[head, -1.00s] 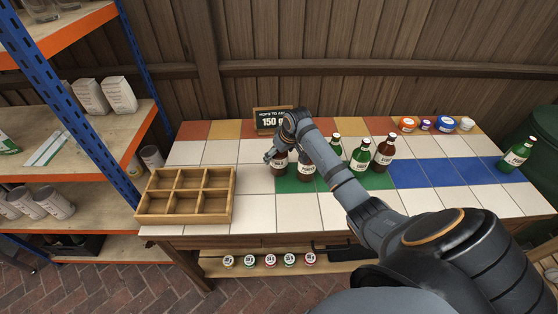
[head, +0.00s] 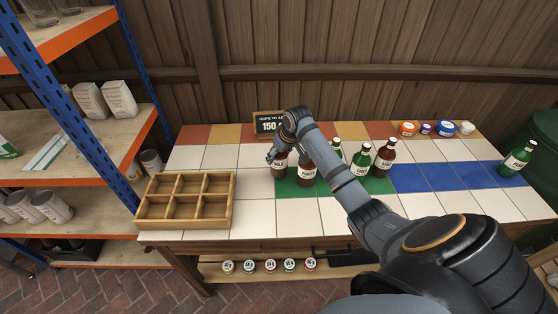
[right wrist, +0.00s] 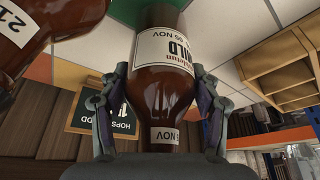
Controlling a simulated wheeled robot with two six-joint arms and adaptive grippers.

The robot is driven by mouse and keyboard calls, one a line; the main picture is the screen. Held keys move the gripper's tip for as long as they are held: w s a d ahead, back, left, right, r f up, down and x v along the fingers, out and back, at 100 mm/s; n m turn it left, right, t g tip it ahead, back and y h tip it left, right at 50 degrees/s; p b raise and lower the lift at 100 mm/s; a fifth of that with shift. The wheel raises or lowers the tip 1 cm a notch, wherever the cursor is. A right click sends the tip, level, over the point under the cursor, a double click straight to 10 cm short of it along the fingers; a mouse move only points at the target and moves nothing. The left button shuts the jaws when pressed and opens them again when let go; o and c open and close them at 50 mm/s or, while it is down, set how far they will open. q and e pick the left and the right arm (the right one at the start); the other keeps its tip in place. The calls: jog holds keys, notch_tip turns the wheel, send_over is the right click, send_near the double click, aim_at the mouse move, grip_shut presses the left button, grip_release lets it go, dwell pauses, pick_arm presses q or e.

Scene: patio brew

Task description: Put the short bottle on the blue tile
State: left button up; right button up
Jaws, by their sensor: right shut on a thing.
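My right gripper (head: 279,153) is shut on the neck of a brown bottle labelled MILD (head: 280,168) at the left end of the green tiles (head: 290,187). In the right wrist view the brown bottle (right wrist: 162,85) stands between the two fingers, its neck toward the palm. I cannot tell whether its base touches the tile. The blue tile strip (head: 408,177) lies right of the green tiles. Its left part is bare; a green bottle (head: 517,159) stands at its right end. My left gripper is not in view.
A second brown bottle (head: 306,172) stands close right of the held one. Green bottles (head: 360,165) and another brown bottle (head: 383,160) stand farther right. A sign (head: 268,123) and tubs (head: 445,128) are at the back. A wooden divided box (head: 185,208) is at left.

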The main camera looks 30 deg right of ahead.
notch_tip(320, 180, up, 8)
jog(key=shift+r, duration=0.1)
